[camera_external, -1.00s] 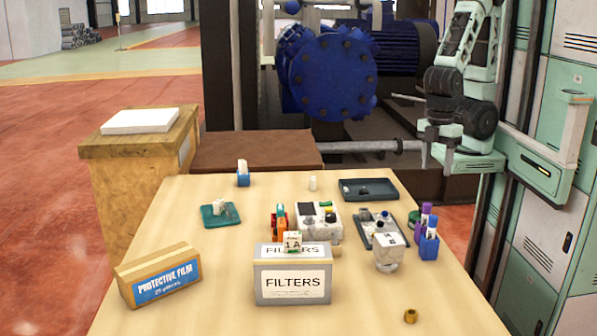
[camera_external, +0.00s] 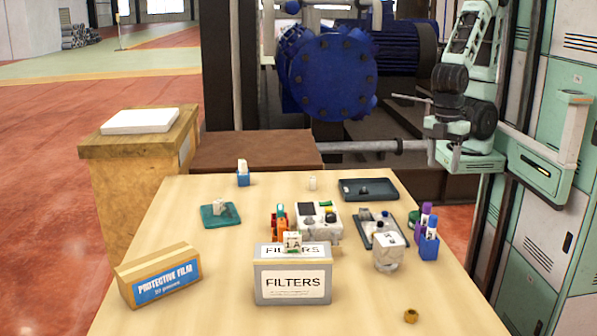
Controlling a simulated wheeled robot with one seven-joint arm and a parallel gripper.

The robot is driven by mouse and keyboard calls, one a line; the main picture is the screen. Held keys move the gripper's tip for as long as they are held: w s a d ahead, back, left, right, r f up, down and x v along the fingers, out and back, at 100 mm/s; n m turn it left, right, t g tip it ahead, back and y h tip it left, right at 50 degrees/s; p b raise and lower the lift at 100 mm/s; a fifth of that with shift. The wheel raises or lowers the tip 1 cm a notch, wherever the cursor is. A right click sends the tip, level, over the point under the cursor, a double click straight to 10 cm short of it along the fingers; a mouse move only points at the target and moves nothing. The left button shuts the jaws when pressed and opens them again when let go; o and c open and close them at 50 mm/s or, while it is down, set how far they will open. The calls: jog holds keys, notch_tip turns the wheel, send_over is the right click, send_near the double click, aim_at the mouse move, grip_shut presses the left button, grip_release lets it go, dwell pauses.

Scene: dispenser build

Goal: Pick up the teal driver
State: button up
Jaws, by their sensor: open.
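A small upright tool with a teal-green top (camera_external: 281,210), which looks like the teal driver, stands in an orange holder (camera_external: 279,229) near the middle of the table. The filters box in front partly hides the holder's lower part. My gripper (camera_external: 445,129) is at the end of the arm, at the right beyond the table's far right corner. It is open, well apart from the tool and higher than the tabletop. Its fingers are small and hard to make out against the dark machinery.
A grey filters box (camera_external: 292,284) and a protective film box (camera_external: 160,277) stand in front. A white device (camera_external: 320,222) is right of the holder. A dark tray (camera_external: 368,190), a parts tray (camera_external: 372,238) and a blue marker cup (camera_external: 429,247) are at the right.

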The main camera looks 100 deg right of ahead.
jog(key=shift+c, duration=1)
